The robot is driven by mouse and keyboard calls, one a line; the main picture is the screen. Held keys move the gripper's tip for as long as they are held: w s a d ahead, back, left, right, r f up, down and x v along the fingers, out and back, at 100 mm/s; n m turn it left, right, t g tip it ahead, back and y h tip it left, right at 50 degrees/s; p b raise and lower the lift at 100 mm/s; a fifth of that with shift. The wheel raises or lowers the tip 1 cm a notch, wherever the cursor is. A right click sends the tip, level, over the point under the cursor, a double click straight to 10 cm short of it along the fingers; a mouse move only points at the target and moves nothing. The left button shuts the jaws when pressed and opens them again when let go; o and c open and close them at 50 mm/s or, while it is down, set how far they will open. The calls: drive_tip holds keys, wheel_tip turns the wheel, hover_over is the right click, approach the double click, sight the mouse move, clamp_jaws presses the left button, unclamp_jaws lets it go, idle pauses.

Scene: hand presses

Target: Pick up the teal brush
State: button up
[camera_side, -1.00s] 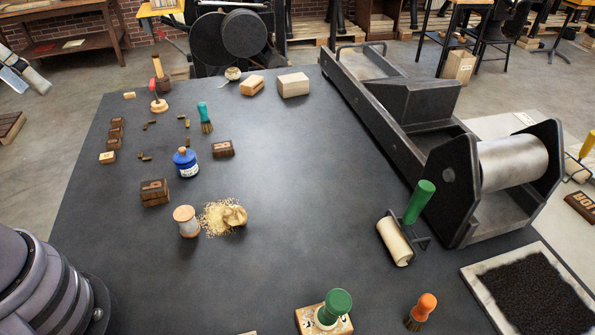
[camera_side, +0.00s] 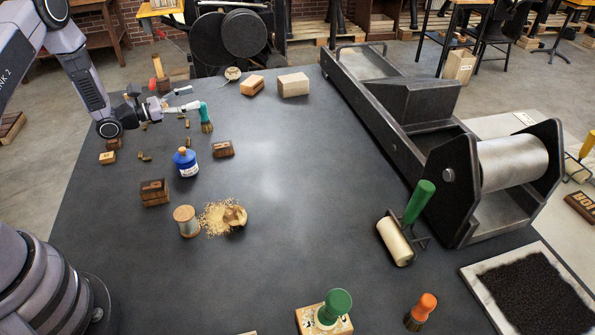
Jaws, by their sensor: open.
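The teal brush (camera_side: 205,114) stands on the dark table toward the back left, bristles down, with its teal handle on top. My gripper (camera_side: 187,98) has come in from the left, and its fingers point right toward the handle. The fingers are spread apart. The fingertips are at or very close to the handle's left side; I cannot tell whether they touch it. Part of the handle's top left is near or behind the fingers.
A blue bottle (camera_side: 185,162) and a dark wooden block (camera_side: 223,149) stand in front of the brush. Small brass pieces (camera_side: 145,157) lie to the left. Two light blocks (camera_side: 292,85) are behind right. The table's middle is clear.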

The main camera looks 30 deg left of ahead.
sight(204, 115)
drive_tip(key=s+a+f+n+y, duration=0.1)
drive_tip(key=a+f+n+y, duration=0.1)
drive_tip(key=a+f, duration=0.1)
drive_tip(key=s+a+f+n+t+y, duration=0.1)
drive_tip(key=a+f+n+y, duration=0.2)
drive_tip(key=f, duration=0.3)
drive_tip(key=a+f+n+t+y, duration=0.1)
drive_tip(key=a+f+n+y, duration=0.1)
drive_tip(key=a+f+y, duration=0.1)
drive_tip(key=shift+s+f, duration=0.4)
drive_tip(key=shift+f, duration=0.25)
drive_tip(key=shift+w+a+f+n+y, duration=0.15)
drive_tip(key=shift+w+f+n+y, duration=0.05)
drive_tip(key=shift+n+y, duration=0.1)
drive_tip(key=w, duration=0.8)
drive_tip(key=w+d, duration=0.1)
drive_tip(key=w, duration=0.4)
drive_tip(key=shift+d+r, duration=0.1)
drive_tip(key=shift+r, duration=0.1)
clamp_jaws()
